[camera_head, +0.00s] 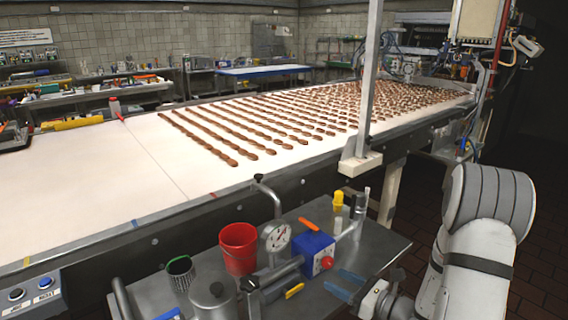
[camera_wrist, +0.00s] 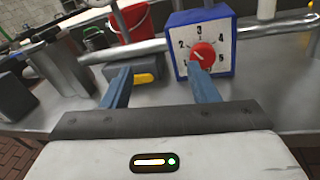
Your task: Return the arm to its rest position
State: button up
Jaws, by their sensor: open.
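My gripper (camera_head: 346,286) is at the lower middle right of the head view, over the right end of the metal cart. Its two blue fingers are spread apart with nothing between them. In the wrist view my gripper (camera_wrist: 160,88) points toward a blue box with a red knob and numbered dial (camera_wrist: 205,45). The right fingertip overlaps the knob in that view; I cannot tell whether they touch. The same blue box (camera_head: 314,250) stands left of my gripper in the head view.
The grey cart (camera_head: 385,245) holds a red bucket (camera_head: 238,247), a pressure gauge (camera_head: 276,236), a metal pot (camera_head: 213,298) and a yellow-handled item (camera_head: 294,290). Behind it runs a white conveyor (camera_head: 130,165) with rows of brown biscuits (camera_head: 215,137). Dark floor is clear at the right.

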jog(key=s+a+r+n+g+h+p, duration=0.1)
jog(key=s+a+r+n+g, duration=0.3)
jog(key=s+a+n+g, duration=0.25)
jog(key=s+a+r+n+g+h+p, duration=0.1)
jog(key=s+a+r+n+g, duration=0.3)
jog(key=s+n+g, duration=0.4)
jog(key=s+d+r+n+t+h+p, duration=0.1)
jog(key=s+d+r+n+t+h, duration=0.4)
jog(key=n+h, duration=0.5)
jog(key=d+r+n, duration=0.1)
jog(key=d+n, duration=0.1)
jog(key=n, duration=0.2)
jog(key=shift+s+d+r+h, duration=0.35)
jog(key=shift+s+d+h, duration=0.05)
